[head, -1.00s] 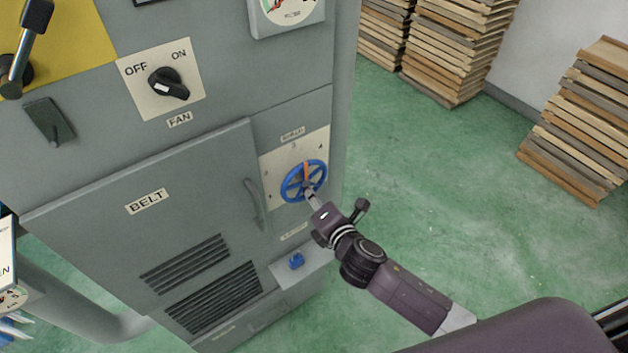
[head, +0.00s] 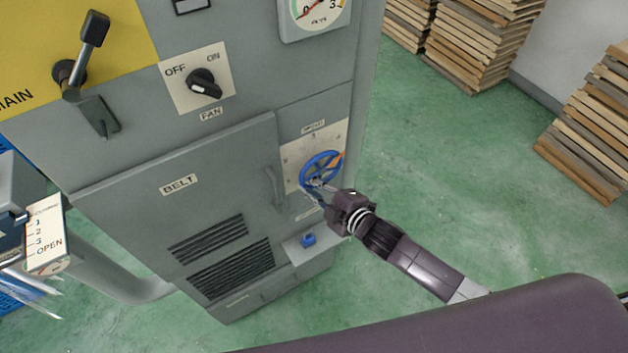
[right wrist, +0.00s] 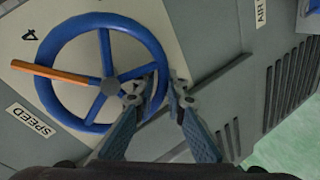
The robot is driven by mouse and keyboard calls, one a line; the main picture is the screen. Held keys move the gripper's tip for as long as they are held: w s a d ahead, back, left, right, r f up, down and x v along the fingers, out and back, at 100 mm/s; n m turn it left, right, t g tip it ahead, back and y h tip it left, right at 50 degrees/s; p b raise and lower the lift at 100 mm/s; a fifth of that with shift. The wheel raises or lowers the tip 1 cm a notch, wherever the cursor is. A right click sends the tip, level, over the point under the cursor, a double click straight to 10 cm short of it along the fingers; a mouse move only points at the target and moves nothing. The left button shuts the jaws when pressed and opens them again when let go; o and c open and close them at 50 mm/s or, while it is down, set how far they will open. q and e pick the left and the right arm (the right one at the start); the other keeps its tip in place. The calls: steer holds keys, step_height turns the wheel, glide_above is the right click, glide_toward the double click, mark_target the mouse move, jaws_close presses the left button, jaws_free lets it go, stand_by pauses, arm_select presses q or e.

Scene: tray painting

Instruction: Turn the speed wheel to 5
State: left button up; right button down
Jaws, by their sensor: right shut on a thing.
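The speed wheel (head: 309,160) is a blue spoked wheel with an orange pointer, on a pale dial plate on the grey cabinet. In the head view its pointer slants right and slightly up. The wheel also shows in the right wrist view (right wrist: 62,48), where its pointer runs left from the hub and its tip lies below the printed 4. I cannot read a 5. My right gripper (head: 316,187) is shut on the wheel's lower rim; in the right wrist view its fingertips (right wrist: 159,91) lie either side of the rim. My left gripper is not in view.
Left of the wheel are a door handle (head: 274,186) and the BELT door (head: 150,215). A small blue knob (head: 308,240) is below. The FAN switch (head: 203,85) and main lever (head: 86,50) are above left. Board stacks (head: 595,125) stand on open green floor.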

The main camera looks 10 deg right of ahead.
mark_target(305, 185)
steer(key=shift+s+a+r+m+y, duration=0.15)
steer(key=shift+a+r+m+y, duration=0.15)
steer(key=shift+m, duration=0.2)
steer(key=shift+s+a+r+m+y, duration=0.1)
steer(key=shift+a+r+m+y, duration=0.1)
steer(key=shift+m+y, duration=0.25)
steer(key=m, duration=0.1)
steer(key=r+m+y, duration=0.1)
steer(key=m, duration=0.1)
steer(key=shift+s+a+r+y+b, duration=0.1)
steer(key=shift+a+r+y+b, duration=0.1)
steer(key=shift+a+y+b, duration=0.15)
step_height(305, 185, up, 2)
steer(key=m+b, duration=0.1)
steer(key=m+y, duration=0.1)
steer(key=m, duration=0.1)
steer(key=shift+a+r+m+t+b, duration=0.1)
steer(key=shift+a+m+t+b, duration=0.05)
steer(key=shift+m+t+b, duration=0.2)
steer(key=shift+r+m+t+y+b, duration=0.25)
steer(key=shift+r+m+y+b, duration=0.2)
steer(key=shift+r+m, duration=0.4)
steer(key=shift+m, duration=0.25)
steer(key=shift+d+r, duration=0.15)
steer(key=shift+d, duration=0.05)
steer(key=c, duration=2.3)
jaws_free()
steer(key=shift+o, duration=0.3)
steer(key=shift+f, duration=0.25)
